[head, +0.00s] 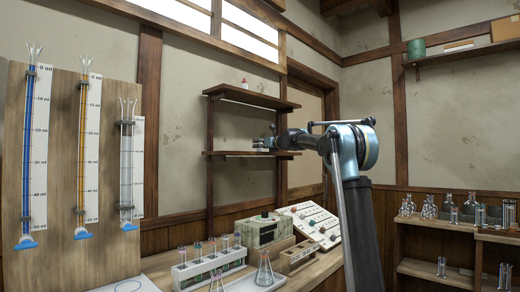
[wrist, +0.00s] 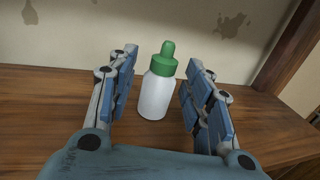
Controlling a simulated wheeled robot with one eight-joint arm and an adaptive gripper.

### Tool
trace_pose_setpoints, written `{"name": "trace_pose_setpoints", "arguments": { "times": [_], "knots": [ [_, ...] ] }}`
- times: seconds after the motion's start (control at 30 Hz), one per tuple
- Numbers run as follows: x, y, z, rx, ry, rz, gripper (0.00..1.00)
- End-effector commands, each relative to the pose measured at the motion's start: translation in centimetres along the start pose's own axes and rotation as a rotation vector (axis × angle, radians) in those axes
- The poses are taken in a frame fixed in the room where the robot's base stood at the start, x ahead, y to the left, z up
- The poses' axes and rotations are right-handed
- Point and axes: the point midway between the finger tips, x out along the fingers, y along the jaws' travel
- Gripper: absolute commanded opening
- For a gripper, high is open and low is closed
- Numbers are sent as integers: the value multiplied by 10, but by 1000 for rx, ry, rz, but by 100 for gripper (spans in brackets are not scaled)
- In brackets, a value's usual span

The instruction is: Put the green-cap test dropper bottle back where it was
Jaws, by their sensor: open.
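The green-cap dropper bottle (wrist: 157,92), white with a green cap and green bulb, stands upright on a brown wooden shelf (wrist: 60,88) in the wrist view. My gripper (wrist: 162,64) is open, with one finger on each side of the bottle. Gaps show between the bottle and both fingers, so it is not gripped. In the head view my gripper (head: 264,143) is at the lower wall shelf (head: 225,153). I cannot clearly make out the bottle there.
An upper shelf (head: 255,99) above my gripper holds a small red-topped bottle (head: 244,83). A wooden upright (wrist: 290,50) stands right of the bottle. Below are a test-tube rack (head: 210,267), a flask (head: 264,270), a greenish box (head: 263,230) and a sloped panel (head: 311,226).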

Motion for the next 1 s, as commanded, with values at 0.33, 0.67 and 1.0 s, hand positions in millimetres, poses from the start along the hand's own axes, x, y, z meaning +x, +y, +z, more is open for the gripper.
{"name": "trace_pose_setpoints", "arguments": {
  "times": [0.33, 0.67, 1.0],
  "knots": [
    [-48, 0, 0, 0, 0, 0, 46],
    [-95, 1, 0, 0, 0, 0, 46],
    [-114, 1, 0, 0, 0, 1, 46]
  ]
}}
